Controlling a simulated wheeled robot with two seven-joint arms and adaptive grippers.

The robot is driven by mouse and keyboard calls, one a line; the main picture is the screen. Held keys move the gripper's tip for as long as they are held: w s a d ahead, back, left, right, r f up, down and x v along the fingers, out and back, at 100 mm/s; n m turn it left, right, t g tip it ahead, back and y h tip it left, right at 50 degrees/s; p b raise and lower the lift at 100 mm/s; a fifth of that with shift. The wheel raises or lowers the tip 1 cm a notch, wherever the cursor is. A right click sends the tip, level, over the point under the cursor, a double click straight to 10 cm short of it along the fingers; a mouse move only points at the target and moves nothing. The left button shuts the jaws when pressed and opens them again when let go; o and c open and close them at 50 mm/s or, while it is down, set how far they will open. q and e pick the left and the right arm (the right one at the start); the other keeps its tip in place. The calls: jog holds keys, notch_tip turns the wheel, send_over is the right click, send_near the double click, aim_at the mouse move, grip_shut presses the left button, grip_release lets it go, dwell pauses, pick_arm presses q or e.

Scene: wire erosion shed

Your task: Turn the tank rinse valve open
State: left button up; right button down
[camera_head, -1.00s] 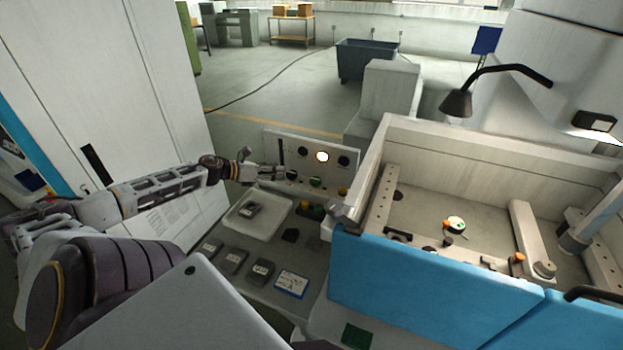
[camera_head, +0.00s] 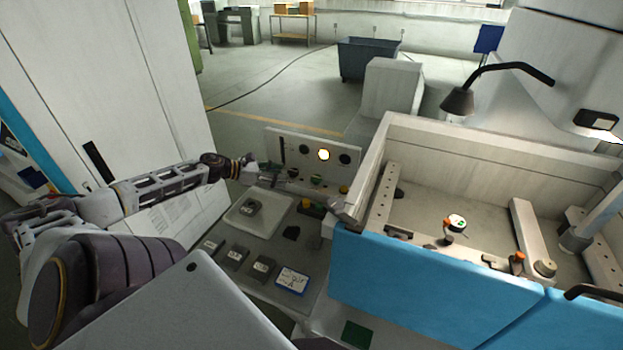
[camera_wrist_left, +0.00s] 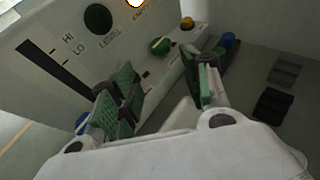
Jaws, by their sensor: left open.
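A pale control panel (camera_head: 270,147) faces me, with a slot marked HI and LO, LEVEL and EMPTY lettering and a lit round lamp (camera_head: 323,155). Low on it are a green knob (camera_head: 316,180) and a yellow one (camera_head: 343,189); in the left wrist view they show as a green handle (camera_wrist_left: 160,46) and a yellow knob (camera_wrist_left: 187,22). I cannot read which one is the tank rinse valve. My left gripper (camera_head: 277,173) is at the panel's left end. In the left wrist view its green-padded fingers (camera_wrist_left: 165,86) are apart, and the green handle lies beyond the gap. I see nothing held.
The blue-fronted open tank (camera_head: 430,290) stands close on the right. Several dark blocks and a blue-edged card (camera_head: 292,280) lie nearer me. A gooseneck lamp (camera_head: 457,101) overhangs the tank.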

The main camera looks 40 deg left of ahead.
pick_arm(q)
jog(key=shift+w, duration=0.55)
jog(key=b, duration=0.3)
send_near(313, 178)
jog(key=shift+w+d, duration=0.65)
jog(key=shift+w, duration=0.55)
jog(key=shift+w+d+f+b, duration=0.4)
jog(key=shift+w+f+b, duration=0.15)
jog(key=shift+w+f, duration=0.25)
jog(key=shift+b+x, duration=0.75)
jog(key=shift+x, duration=0.05)
jog(key=shift+w+d+f, duration=0.1)
jog(key=shift+w+f, duration=0.05)
jog(key=shift+w, duration=0.05)
jog(key=shift+w+d, duration=0.1)
jog(key=shift+w, duration=0.05)
jog(key=shift+w+d+f+b, duration=0.2)
jog(key=shift+w+f+b, duration=0.05)
jog(key=shift+w+b, duration=0.25)
jog(key=shift+w+d+f, duration=0.2)
jog(key=shift+w, duration=0.15)
